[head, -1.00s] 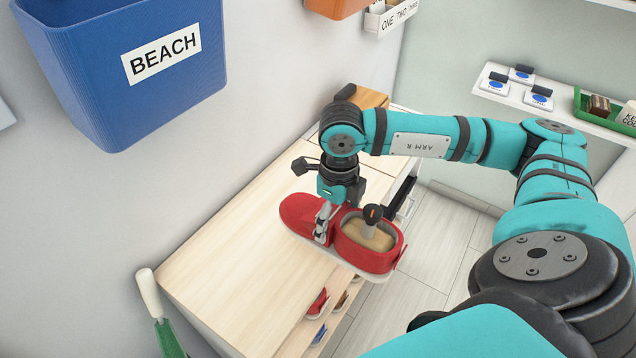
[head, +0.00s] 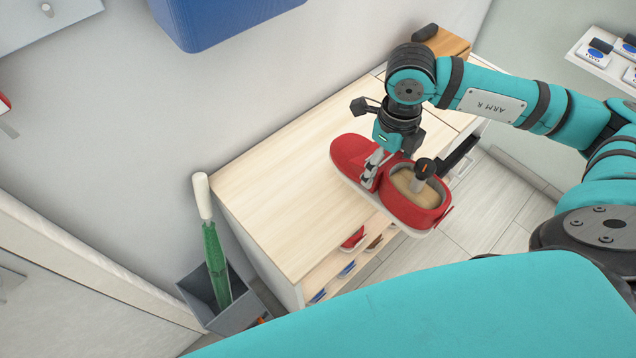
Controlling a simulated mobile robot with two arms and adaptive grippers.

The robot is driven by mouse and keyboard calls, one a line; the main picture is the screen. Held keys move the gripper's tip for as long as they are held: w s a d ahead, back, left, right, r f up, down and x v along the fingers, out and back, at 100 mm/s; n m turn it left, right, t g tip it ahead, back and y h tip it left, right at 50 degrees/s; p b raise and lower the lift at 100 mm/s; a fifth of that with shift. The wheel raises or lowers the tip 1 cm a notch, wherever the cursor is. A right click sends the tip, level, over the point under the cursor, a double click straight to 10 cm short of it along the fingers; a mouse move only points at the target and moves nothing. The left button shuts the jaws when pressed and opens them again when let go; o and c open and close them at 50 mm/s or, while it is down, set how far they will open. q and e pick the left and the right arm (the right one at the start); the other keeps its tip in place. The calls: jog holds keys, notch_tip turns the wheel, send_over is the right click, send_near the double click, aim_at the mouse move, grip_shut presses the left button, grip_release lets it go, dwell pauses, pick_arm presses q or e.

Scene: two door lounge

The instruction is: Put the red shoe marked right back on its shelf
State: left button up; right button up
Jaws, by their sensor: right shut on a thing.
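A red shoe (head: 352,152) with a pale sole and tan inside is held over the wooden cabinet top (head: 270,190) in the head view. My right gripper (head: 372,172) is shut on the shoe near its middle. A dark knob on a short post shows in the shoe's opening. No marking on the shoe can be read. Below the cabinet top, the open shelf (head: 325,272) holds several small shoes, among them a red one (head: 352,239) and a blue one (head: 347,268). Much of the shelf's inside is hidden by the top. My left gripper is not in view.
A grey bin (head: 240,312) with a green, white-handled umbrella (head: 214,250) stands at the cabinet's left end. A blue bin (head: 220,18) hangs on the wall above. A wooden box (head: 442,45) sits at the back. Pale floor is free at the right.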

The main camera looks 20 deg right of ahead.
jog(key=s+a+p, duration=0.1)
jog(key=a+p, duration=0.2)
jog(key=a, duration=0.9)
jog(key=w+d+f+p, duration=0.1)
jog(key=w+d+p, duration=0.1)
jog(key=w, duration=0.2)
jog(key=w+d+f+p, duration=0.1)
jog(key=w+d, duration=0.1)
jog(key=w, duration=0.3)
jog(key=w+d+f+p, duration=0.2)
jog(key=w, duration=0.3)
jog(key=shift+w+d+p, duration=0.2)
jog(key=shift+w+p, duration=0.05)
jog(key=shift+p, duration=0.05)
jog(key=shift+f, duration=0.15)
jog(key=shift+f, duration=0.2)
jog(key=o, duration=1.3)
jog(key=shift+o, duration=0.2)
jog(key=shift+s, duration=0.1)
